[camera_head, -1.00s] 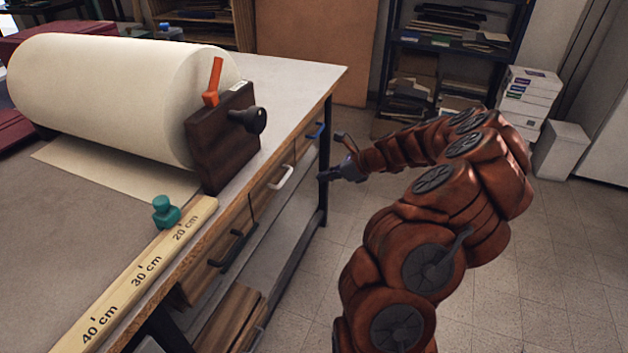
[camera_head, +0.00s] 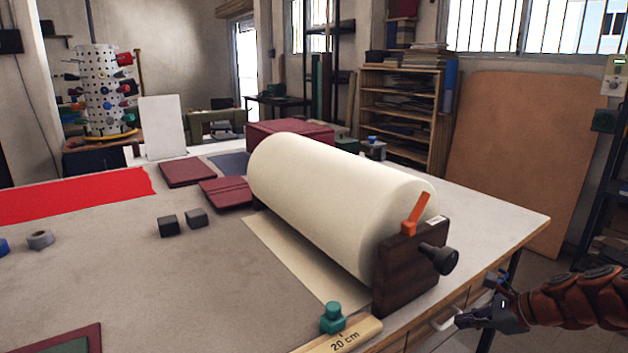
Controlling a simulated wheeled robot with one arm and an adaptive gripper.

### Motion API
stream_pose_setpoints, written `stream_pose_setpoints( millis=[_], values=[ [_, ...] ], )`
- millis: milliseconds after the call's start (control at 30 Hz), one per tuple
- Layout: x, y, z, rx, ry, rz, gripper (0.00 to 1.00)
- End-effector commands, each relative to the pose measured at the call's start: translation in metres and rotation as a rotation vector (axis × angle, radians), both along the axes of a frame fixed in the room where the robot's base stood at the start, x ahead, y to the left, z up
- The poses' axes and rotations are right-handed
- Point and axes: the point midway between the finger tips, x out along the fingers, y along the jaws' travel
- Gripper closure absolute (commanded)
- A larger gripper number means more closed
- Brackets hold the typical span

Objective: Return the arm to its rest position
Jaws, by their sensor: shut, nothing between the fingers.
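My gripper (camera_head: 484,318) is at the lower right in the head view, beside the table's right edge and near a white drawer handle (camera_head: 446,321). It is shut and holds nothing. My reddish-brown arm reaches in from the right edge of the picture; most of it is out of view. I cannot tell whether the gripper touches the handle.
The work table (camera_head: 200,270) carries a large cream roll (camera_head: 325,195) in a dark wooden stand (camera_head: 405,275) with a black knob. A teal-knobbed ruler (camera_head: 350,338) lies at the front edge. Dark red covers (camera_head: 188,172) and small dark blocks (camera_head: 168,225) lie left. Floor shows at right.

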Motion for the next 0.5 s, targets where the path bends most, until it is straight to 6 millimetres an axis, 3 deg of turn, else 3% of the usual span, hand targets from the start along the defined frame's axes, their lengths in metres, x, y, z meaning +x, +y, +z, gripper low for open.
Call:
stream_pose_setpoints(
  millis=[33,200,400,500],
  values=[
    [-0.005,0.025,0.019,-0.05,-0.021,0.095,1.0],
    [-0.035,0.099,0.052,-0.205,-0.084,0.411,1.0],
    [-0.089,0.162,0.078,-0.375,-0.142,0.771,1.0],
    [-0.12,0.184,0.087,-0.457,-0.166,0.946,1.0]
  ],
)
